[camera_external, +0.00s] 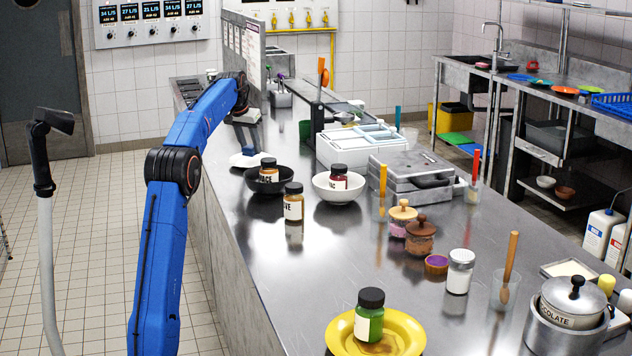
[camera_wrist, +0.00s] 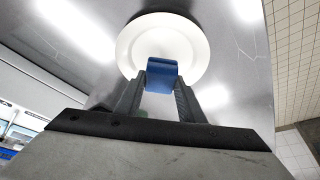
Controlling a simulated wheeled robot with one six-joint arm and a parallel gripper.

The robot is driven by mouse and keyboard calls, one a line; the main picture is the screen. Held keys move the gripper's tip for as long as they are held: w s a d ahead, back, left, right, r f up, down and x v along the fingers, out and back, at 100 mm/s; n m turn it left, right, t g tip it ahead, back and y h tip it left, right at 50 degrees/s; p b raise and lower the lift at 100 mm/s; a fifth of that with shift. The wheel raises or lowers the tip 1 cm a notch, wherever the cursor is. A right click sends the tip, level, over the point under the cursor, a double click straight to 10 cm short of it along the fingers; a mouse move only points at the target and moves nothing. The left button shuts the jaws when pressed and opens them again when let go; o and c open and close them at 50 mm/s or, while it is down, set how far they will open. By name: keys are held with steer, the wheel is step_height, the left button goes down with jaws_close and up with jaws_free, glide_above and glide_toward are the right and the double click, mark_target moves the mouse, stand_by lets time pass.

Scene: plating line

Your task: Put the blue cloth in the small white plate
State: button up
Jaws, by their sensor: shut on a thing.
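The blue cloth (camera_wrist: 162,73) is between the fingertips of my gripper (camera_wrist: 163,85) in the wrist view, and the jaws are shut on it. The small white plate (camera_wrist: 137,35) is round and empty apart from the cloth in front of it. The cloth overlaps the plate's near part; I cannot tell whether it touches the plate.
A black bowl (camera_external: 264,184) and a white bowl (camera_external: 337,193) hold jars. A partition panel (camera_external: 247,48) stands close to my wrist.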

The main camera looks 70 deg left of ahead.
mark_target(249, 147)
steer(key=shift+f, duration=1.45)
steer(key=o, duration=1)
steer(key=shift+f, duration=0.15)
steer(key=v, duration=1.2)
